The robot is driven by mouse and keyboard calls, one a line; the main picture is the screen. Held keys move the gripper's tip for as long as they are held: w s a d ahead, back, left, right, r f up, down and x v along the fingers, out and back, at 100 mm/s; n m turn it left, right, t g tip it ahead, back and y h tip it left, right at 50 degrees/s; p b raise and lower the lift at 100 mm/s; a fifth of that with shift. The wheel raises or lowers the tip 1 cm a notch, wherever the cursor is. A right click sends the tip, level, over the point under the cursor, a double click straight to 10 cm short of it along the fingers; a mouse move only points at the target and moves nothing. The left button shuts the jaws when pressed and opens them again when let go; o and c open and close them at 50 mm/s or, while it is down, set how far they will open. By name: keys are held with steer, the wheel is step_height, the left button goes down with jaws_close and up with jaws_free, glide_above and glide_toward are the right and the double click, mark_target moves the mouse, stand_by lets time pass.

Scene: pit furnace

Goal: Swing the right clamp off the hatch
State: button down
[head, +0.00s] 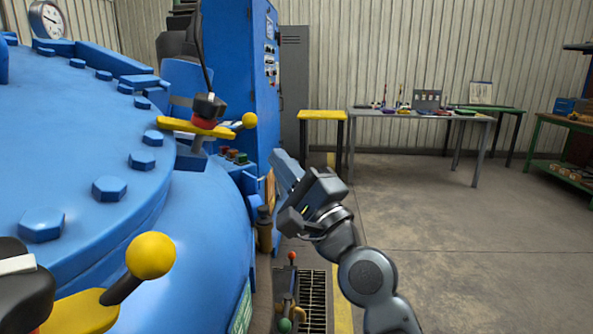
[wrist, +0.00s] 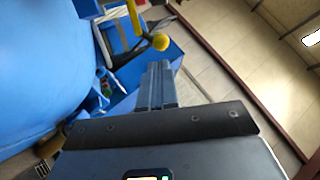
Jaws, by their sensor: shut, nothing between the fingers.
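The blue round hatch (head: 70,140) fills the left of the head view, with large bolts along its rim. A yellow clamp (head: 180,126) with a yellow ball knob (head: 249,120) lies at its far right rim. A second yellow clamp (head: 85,312) with a larger-looking ball (head: 150,256) is at the near edge, partly cut off. I cannot tell for certain which is the right clamp. My gripper (head: 280,158) is shut and empty, below and right of the far knob, apart from it. In the wrist view a yellow lever with ball knob (wrist: 160,42) shows beyond the shut fingers (wrist: 157,72).
A tall blue cabinet (head: 238,70) stands behind the hatch. A yellow-topped stand (head: 322,115) and a grey table (head: 420,113) with small items are at the back. A floor grate (head: 313,300) with levers lies below. The floor to the right is open.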

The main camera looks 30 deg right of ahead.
mark_target(253, 127)
steer(key=p+x, duration=0.2)
steer(key=x, duration=0.5)
steer(key=shift+w+f+y+b, duration=0.15)
steer(key=shift+y+b, duration=0.15)
steer(key=shift+b, duration=0.6)
steer(key=w+a+r+n+g+y+b, duration=0.2)
steer(key=w+n+g+y+b, duration=0.4)
steer(key=n+g+y+b, duration=0.2)
steer(key=w+a+r+n+g+y+b, duration=0.2)
steer(key=w+n+g+y+b, duration=0.4)
steer(key=n+g+y+b, duration=0.3)
steer(key=r+n+g+y, duration=0.1)
steer(key=n+y, duration=0.1)
steer(key=y, duration=0.1)
steer(key=shift+w+a+r+g, duration=0.15)
steer(key=shift+w+a+g, duration=0.1)
steer(key=shift+g, duration=0.15)
steer(key=shift+a+n, duration=0.25)
steer(key=shift+n, duration=0.05)
stand_by(0.4)
